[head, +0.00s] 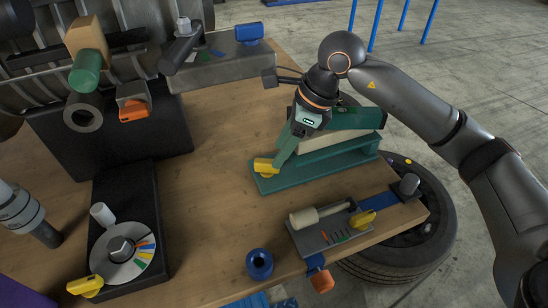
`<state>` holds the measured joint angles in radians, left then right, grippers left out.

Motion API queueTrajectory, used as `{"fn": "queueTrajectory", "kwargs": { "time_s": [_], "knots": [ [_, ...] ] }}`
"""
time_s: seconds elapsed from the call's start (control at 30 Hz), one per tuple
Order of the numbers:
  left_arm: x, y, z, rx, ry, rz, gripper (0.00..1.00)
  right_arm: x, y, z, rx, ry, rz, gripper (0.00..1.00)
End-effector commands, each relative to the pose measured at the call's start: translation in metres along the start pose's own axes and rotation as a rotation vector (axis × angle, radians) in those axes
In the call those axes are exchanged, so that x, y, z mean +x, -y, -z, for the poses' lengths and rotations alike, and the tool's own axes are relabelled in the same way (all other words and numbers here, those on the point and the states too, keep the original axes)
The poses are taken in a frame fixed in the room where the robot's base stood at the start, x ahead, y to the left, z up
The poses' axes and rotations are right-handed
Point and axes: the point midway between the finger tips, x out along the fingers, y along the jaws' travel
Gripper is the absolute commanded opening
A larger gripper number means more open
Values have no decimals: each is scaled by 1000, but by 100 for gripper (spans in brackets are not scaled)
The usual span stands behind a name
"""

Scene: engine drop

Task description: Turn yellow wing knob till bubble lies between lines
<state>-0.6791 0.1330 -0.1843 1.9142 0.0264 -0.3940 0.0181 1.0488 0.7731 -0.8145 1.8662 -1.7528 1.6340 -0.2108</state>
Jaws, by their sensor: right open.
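A yellow wing knob (265,165) sits at the left end of a long green base (330,165) on the wooden bench. A dark green bar (356,118) and a pale block (345,147) lie above the base. A green slanting part by the gripper partly blocks the view there. The bubble and its lines cannot be made out. My left gripper is not in view.
More yellow handles show on a dial fixture (124,253) at front left and a grey plate (330,238) at front right. A blue ring (259,264) stands near the front edge. A tyre (425,190) lies beyond the bench's right side. The bench middle is bare.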

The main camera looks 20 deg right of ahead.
Motion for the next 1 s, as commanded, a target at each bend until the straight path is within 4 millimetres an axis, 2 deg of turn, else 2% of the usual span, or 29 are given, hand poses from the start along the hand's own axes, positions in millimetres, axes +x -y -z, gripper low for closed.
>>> {"fn": "queueTrajectory", "kwargs": {
  "time_s": [0.1,0.23,0.4,0.63,1.0],
  "knots": [
    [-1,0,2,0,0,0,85,21,0,0,1,-1,-2,55],
    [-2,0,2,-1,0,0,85,35,0,0,0,1,-1,55],
    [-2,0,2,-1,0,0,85,43,0,0,0,1,1,55],
    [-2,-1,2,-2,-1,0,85,43,0,0,0,1,1,55],
    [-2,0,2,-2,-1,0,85,43,0,0,0,1,1,14]
  ]
}}
